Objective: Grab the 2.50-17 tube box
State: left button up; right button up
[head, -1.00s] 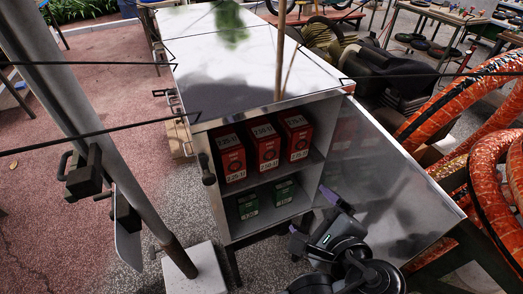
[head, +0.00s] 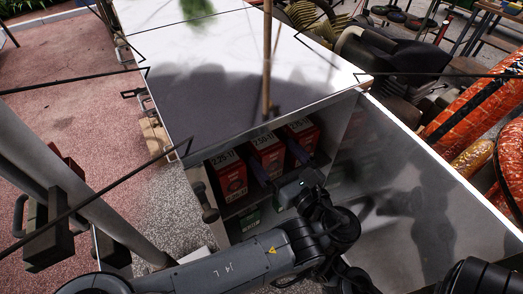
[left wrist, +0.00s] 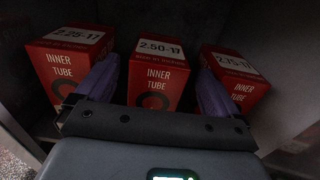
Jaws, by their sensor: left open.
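The red 2.50-17 tube box (head: 264,143) stands upright in the middle of the cabinet's upper shelf. In the left wrist view, the 2.50-17 box (left wrist: 158,72) shows its white label and "INNER TUBE" print. My left gripper (head: 272,155) is open in front of it. In the left wrist view, the gripper's (left wrist: 158,80) purple fingers point toward the gaps on either side of this box. I cannot tell whether they touch it. My right gripper is out of view.
A red 2.25-17 box (left wrist: 70,60) stands on the left and a red 2.75-17 box (left wrist: 235,82) on the right. Green boxes (head: 248,221) sit on the lower shelf. The cart's top (head: 215,95) overhangs the shelf, and a metal panel (head: 420,190) borders the right.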

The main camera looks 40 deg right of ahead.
aim_at(262, 142)
pick_arm(q)
jog(key=shift+w, duration=0.7)
jog(key=w, duration=0.1)
jog(key=w+b, duration=0.1)
jog(key=w, duration=0.1)
jog(key=shift+w+d, duration=0.1)
jog(key=shift+d, duration=0.2)
jog(key=shift+w+d+r, duration=0.1)
jog(key=shift+w, duration=0.45)
jog(key=shift+c, duration=0.2)
jog(key=c, duration=1.2)
